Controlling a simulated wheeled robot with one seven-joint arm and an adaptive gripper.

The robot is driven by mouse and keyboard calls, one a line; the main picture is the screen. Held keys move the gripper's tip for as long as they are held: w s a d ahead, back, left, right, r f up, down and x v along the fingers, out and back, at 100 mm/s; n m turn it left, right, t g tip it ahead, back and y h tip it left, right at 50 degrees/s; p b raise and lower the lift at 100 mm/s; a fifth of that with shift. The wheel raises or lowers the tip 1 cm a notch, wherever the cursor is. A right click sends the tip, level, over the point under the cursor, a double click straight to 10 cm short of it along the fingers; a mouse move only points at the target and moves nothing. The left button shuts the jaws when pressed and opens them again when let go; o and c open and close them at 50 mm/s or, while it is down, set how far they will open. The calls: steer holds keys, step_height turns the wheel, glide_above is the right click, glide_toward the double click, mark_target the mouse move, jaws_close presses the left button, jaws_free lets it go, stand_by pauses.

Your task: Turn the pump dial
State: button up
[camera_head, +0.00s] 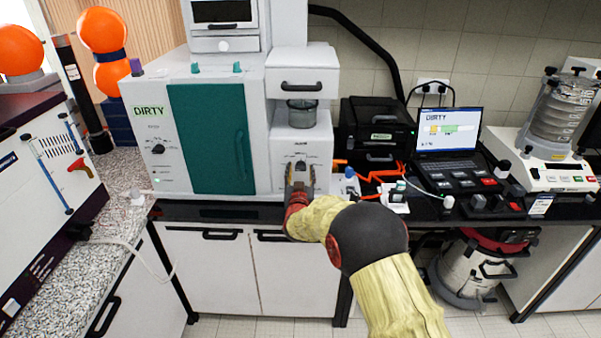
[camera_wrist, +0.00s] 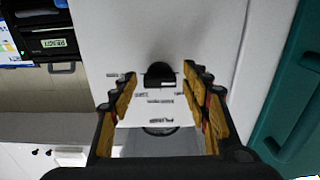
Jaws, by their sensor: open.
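A black dial (camera_wrist: 160,75) on a white panel sits between the fingers of my gripper (camera_wrist: 160,92) in the wrist view. The fingers are open on either side of it, and I see no clear contact. In the head view my gripper (camera_head: 301,178) is in front of the narrow white module (camera_head: 318,150) on the right of the bench machine, hiding most of its dial. Another black dial (camera_head: 157,147) is on the machine's left front, below a green "DIRTY" label (camera_head: 149,111). The small panel lettering is too blurred to tell which dial is the pump's.
A teal door (camera_head: 208,138) is left of my gripper. A glass vessel (camera_head: 302,113) hangs above the module's panel. A laptop (camera_head: 448,140), a black case (camera_head: 377,130) and orange tubing (camera_head: 385,182) stand to the right. The black bench edge (camera_head: 230,212) runs below.

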stand_by(0.3)
steer(key=s, duration=1.2)
